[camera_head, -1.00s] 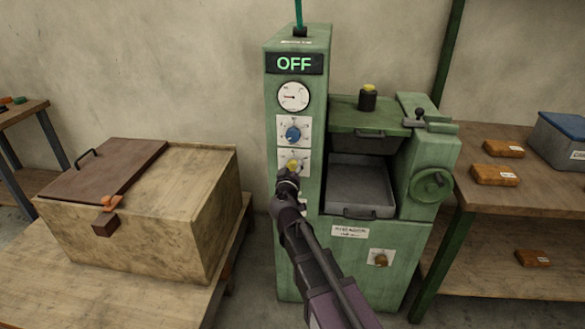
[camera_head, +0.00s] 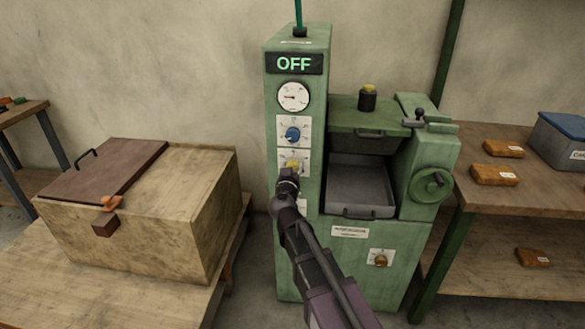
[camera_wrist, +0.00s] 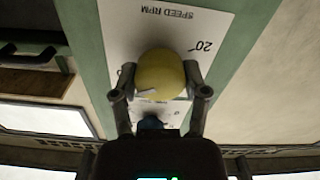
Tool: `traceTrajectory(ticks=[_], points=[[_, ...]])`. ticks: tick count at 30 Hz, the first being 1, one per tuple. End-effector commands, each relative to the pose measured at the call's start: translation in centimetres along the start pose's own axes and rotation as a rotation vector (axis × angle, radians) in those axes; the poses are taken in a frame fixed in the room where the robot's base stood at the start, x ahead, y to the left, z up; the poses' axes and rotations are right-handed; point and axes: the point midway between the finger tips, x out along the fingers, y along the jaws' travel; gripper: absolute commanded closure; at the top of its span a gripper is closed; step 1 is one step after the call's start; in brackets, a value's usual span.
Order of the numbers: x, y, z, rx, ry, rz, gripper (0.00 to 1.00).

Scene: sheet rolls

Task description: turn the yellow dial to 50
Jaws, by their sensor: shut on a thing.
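The yellow dial (camera_head: 292,166) sits on a white plate on the front of the green machine (camera_head: 350,262), below a blue dial (camera_head: 292,134). My gripper (camera_head: 289,175) is at the yellow dial and covers its lower part in the head view. In the wrist view the two fingers of my gripper (camera_wrist: 160,86) are shut on the sides of the yellow dial (camera_wrist: 160,72). The plate there, seen upside down, reads "SPEED RPM" and "20". The rest of the scale is hidden or too small to read, so the dial's setting cannot be told.
The machine's display (camera_head: 294,63) reads OFF, above a round gauge (camera_head: 293,96). A grey tray (camera_head: 360,185) and a handwheel (camera_head: 431,185) are to the right. A wooden box (camera_head: 140,220) stands left, and a brown knob (camera_head: 381,260) sits low right.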

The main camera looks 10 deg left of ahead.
Motion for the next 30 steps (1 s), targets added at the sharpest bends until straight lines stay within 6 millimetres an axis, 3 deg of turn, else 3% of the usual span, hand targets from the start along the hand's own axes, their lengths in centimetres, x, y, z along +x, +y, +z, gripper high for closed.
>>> traceTrajectory(ticks=[1,4,20,30], points=[[0.1,-0.1,0.0,0.001,0.000,-0.001,0.35],[0.1,-0.1,0.0,0.000,0.000,-0.001,0.07],[-0.3,0.0,0.0,0.000,0.000,0.000,0.07],[-3.7,0.1,0.0,0.000,0.000,-0.001,0.07]])
